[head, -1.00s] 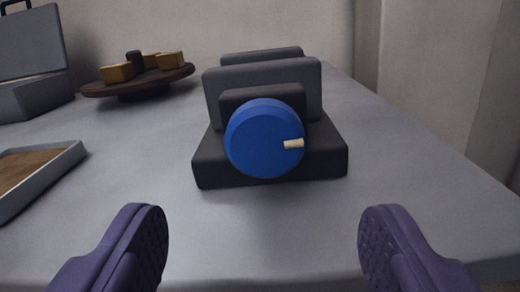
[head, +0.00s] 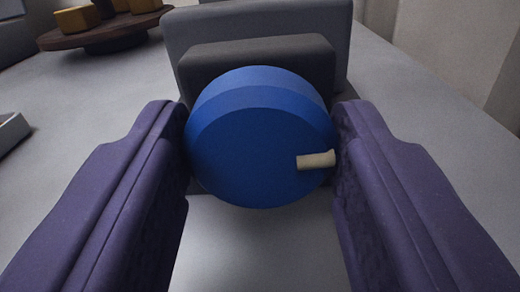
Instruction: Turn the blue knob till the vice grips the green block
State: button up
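The blue knob (head: 250,150) is a thick round disc on the front of the dark grey vice (head: 300,55). A cream peg on its face points right, tilted very slightly up. My gripper (head: 260,125) has its two purple fingers on the left and right sides of the knob, apparently touching both sides, with the right one close to the peg's end. A grey upright jaw (head: 200,27) stands behind the dark knob mount. I do not see the green block; the jaw hides the space behind it.
A dark round stand (head: 85,38) with several yellow-brown blocks is at the back left. The edge of a grey tray (head: 12,132) shows at the far left. The grey tabletop (head: 410,110) is clear to the right, with a pale wall beyond.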

jog(key=shift+c, duration=0.9)
jog(key=shift+m, duration=0.3)
jog(key=m, duration=0.2)
jog(key=shift+d+m, duration=0.1)
jog(key=shift+m, duration=0.3)
jog(key=m, duration=0.4)
jog(key=shift+f+m, duration=0.1)
jog(key=shift+m, duration=0.2)
jog(key=m, duration=0.3)
jog(key=shift+m, duration=2.4)
jog(key=shift+f, duration=0.1)
